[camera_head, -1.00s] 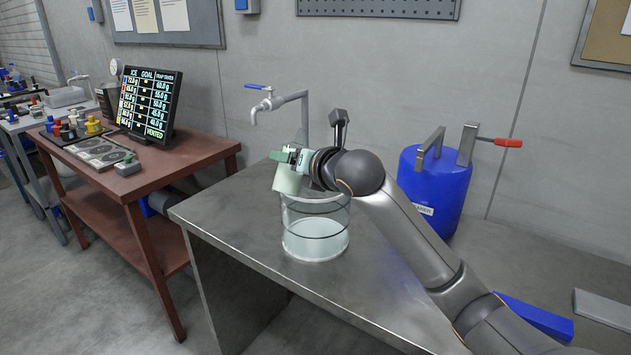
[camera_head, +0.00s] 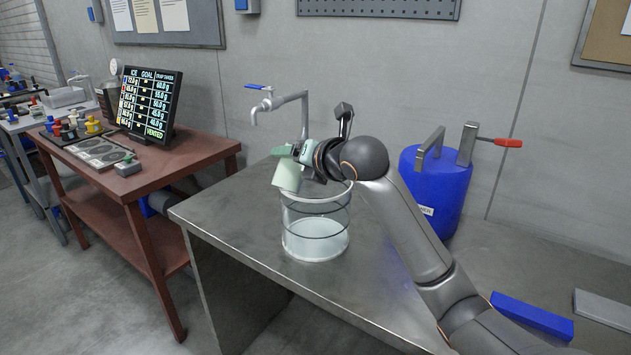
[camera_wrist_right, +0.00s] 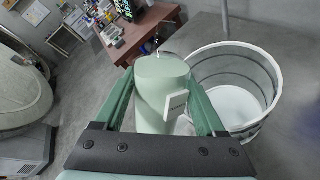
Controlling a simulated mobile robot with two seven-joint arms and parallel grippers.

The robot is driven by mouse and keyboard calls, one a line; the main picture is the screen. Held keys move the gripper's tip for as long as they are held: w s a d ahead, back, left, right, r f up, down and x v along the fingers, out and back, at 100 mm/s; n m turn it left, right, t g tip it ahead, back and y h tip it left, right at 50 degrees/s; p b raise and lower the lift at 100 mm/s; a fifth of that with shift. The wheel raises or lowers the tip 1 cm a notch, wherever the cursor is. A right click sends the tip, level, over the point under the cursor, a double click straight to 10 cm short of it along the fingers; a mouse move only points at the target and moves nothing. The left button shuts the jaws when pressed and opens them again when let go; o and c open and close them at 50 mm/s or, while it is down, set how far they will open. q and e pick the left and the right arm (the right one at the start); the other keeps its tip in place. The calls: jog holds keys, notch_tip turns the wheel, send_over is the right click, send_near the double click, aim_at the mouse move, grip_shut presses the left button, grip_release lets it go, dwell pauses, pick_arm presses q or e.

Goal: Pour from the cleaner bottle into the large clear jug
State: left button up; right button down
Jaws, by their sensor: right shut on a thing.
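My right gripper (camera_head: 304,153) is shut on a pale green bottle (camera_head: 287,177), which I take as the cleaner bottle. It is tilted over the left rim of the large clear jug (camera_head: 316,243). The jug stands upright on the metal table and has dark rings and pale contents low inside. In the right wrist view the bottle (camera_wrist_right: 158,95) sits between the green fingers of the gripper (camera_wrist_right: 160,88), with a white patch on its side. The jug (camera_wrist_right: 262,62) opens to its right. I cannot make out a stream from the bottle. My left gripper is not in view.
The metal table (camera_head: 240,221) has bare room left of the jug. A tap (camera_head: 273,103) with a blue lever stands behind. A blue container (camera_head: 440,185) with a red-handled lever is on the right. A red-brown bench (camera_head: 160,165) with a screen (camera_head: 148,102) is on the left.

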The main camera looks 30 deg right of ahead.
jog(key=shift+s+a+f+m+g+y, duration=0.1)
jog(key=shift+a+f+m+g+y, duration=0.15)
jog(key=shift+f+m+g+y, duration=0.35)
jog(key=shift+s+a+f+m+g+y, duration=0.1)
jog(key=shift+a+f+m+g+y, duration=0.15)
jog(key=shift+m+g+y, duration=0.4)
dwell(3.3)
jog(key=shift+a+r+m+y, duration=0.1)
jog(key=shift+r+m+y, duration=0.3)
jog(key=shift+m, duration=0.25)
dwell(0.8)
jog(key=shift+w+d+f+m+g+y, duration=0.25)
jog(key=shift+d+m+g+y, duration=0.1)
jog(key=shift+d+m, duration=0.25)
dwell(1.4)
